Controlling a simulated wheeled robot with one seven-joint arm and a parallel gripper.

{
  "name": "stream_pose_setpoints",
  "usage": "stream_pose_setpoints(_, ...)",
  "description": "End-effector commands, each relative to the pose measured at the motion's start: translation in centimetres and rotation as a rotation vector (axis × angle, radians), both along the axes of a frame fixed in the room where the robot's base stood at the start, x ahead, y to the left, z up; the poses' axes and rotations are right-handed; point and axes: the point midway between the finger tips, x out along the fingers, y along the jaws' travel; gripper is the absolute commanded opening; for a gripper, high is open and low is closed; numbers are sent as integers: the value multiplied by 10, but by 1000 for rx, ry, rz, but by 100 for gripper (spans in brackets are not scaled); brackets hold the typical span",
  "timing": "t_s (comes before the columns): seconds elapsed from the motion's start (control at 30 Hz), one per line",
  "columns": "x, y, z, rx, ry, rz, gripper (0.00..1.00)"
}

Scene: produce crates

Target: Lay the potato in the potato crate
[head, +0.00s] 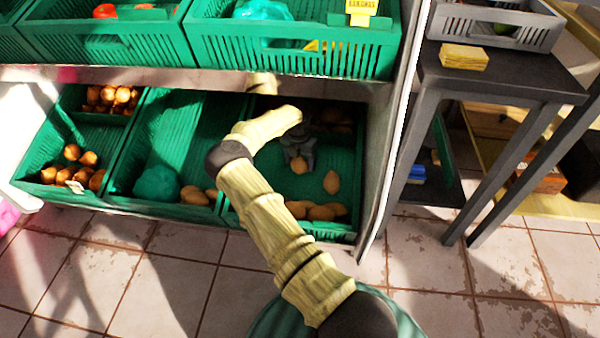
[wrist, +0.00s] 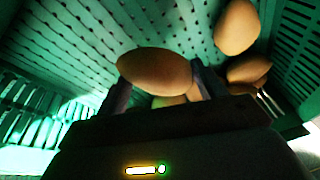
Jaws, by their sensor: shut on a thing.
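My gripper (head: 297,154) is inside the lower right green crate (head: 347,153), which holds several potatoes. It is shut on a brown, oval potato (head: 299,165). In the wrist view the held potato (wrist: 155,72) lies crosswise at the fingertips, above the perforated crate floor. I cannot tell whether it touches the floor. A loose potato (head: 332,182) lies to its right, and a group of potatoes (head: 315,211) lies along the crate's front. My arm hides part of the crate's left side.
The neighbouring crate (head: 160,135) holds a dark green round thing (head: 157,183) and a few potatoes. The left crate holds onion-like produce (head: 75,165). An upper shelf with green crates (head: 290,45) overhangs the back. A dark table (head: 500,80) stands at right.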

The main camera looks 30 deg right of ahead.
Motion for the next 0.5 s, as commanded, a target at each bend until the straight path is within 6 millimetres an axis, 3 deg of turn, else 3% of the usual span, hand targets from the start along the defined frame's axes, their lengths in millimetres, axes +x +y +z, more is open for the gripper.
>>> stream_pose_setpoints(0.07,0,0,-12,-1,-1,1,42)
stream_pose_setpoints(0.37,0,0,-12,-1,-1,1,42)
stream_pose_setpoints(0.5,0,0,-24,-1,1,2,42)
